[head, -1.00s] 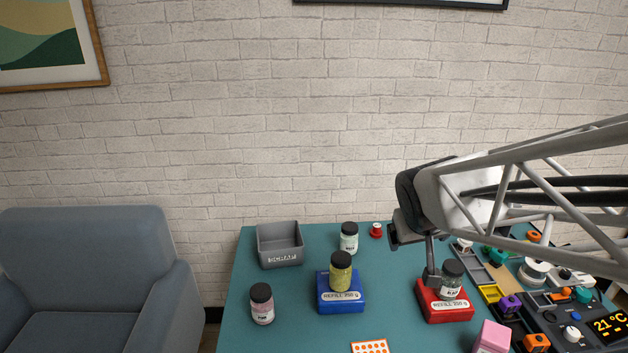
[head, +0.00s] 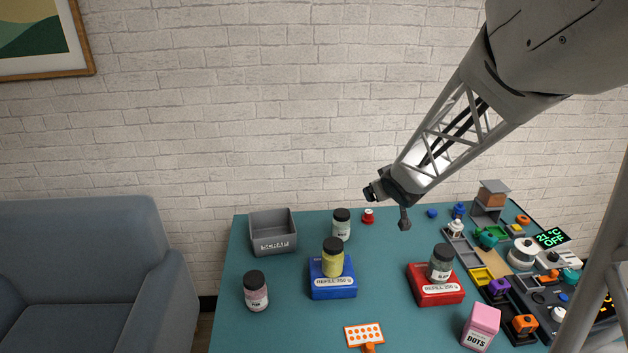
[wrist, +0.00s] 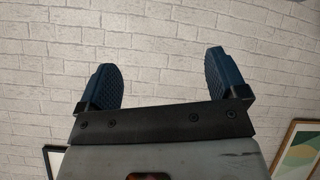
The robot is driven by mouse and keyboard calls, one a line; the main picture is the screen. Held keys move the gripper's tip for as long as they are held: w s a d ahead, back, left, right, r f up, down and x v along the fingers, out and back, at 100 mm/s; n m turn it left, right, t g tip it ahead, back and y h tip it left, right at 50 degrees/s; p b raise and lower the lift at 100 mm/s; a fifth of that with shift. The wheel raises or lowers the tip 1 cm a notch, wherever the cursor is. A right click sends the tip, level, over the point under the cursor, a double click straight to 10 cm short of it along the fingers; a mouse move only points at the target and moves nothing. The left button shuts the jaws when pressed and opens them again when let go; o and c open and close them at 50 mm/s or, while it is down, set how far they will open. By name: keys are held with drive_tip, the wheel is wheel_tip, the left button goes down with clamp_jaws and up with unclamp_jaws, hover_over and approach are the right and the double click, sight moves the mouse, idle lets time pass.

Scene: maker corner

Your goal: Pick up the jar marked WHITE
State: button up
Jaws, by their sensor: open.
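The jar with whitish contents and a black lid (head: 341,225) stands upright on the teal table, at the back, right of the grey bin; its label is too small to read surely. My gripper (head: 368,194) is above the table's back edge, up and to the right of that jar and apart from it. In the wrist view my gripper (wrist: 161,80) is open, with two blue ribbed fingers wide apart and only brick wall between them. No jar shows in the wrist view.
A yellow jar (head: 333,258) stands on a blue refill box (head: 333,289), a dark jar (head: 441,263) on a red one (head: 436,293). Trays and tools crowd the right side.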

drive_tip(key=w+a+f+n+y, duration=0.1)
drive_tip(key=w+f+n+y, duration=0.25)
drive_tip(key=w+f, duration=0.45)
drive_tip(key=n+y, duration=0.2)
drive_tip(key=y, duration=0.4)
approach(346, 215)
drive_tip(key=shift+m+g, duration=0.25)
drive_tip(key=shift+g, duration=0.15)
drive_tip(key=shift+w+r+x, duration=0.15)
drive_tip(key=shift+r+x, duration=0.05)
drive_tip(key=shift+x, duration=0.85)
drive_tip(key=shift+w+r+x, duration=0.15)
drive_tip(key=shift+x, duration=0.85)
drive_tip(key=shift+d, duration=0.1)
drive_tip(key=shift+w, duration=0.15)
drive_tip(key=shift+x, duration=1.2)
drive_tip(key=shift+f, duration=0.1)
drive_tip(key=shift+x, duration=2.6)
